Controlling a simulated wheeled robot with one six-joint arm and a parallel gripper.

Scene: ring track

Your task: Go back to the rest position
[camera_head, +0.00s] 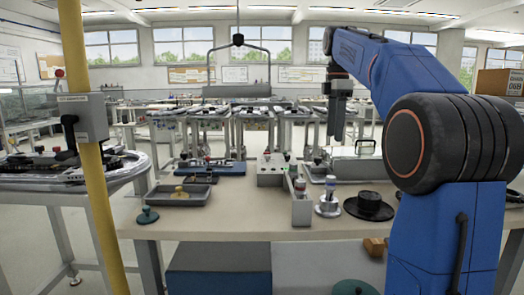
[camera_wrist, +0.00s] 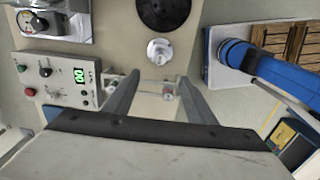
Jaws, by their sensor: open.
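My gripper (camera_head: 337,138) hangs from my raised blue arm, above the back right part of the workbench (camera_head: 225,215) in the head view. Its fingers point down and are apart, with nothing held between them. In the wrist view the two fingers of my gripper (camera_wrist: 160,88) stand apart over the bench. A small narrow bin (camera_wrist: 150,86) shows between and beyond them, partly hidden. It also stands on the bench in the head view (camera_head: 301,210). No object of the task is named.
A yellow post (camera_head: 87,150) with a switch box stands close on the left. The bench carries a grey tray (camera_head: 180,202), a control box (camera_head: 272,172), a black disc (camera_head: 369,209) and a metal lidded box (camera_head: 357,170). A bar (camera_head: 237,92) hangs behind. Air around my gripper looks clear.

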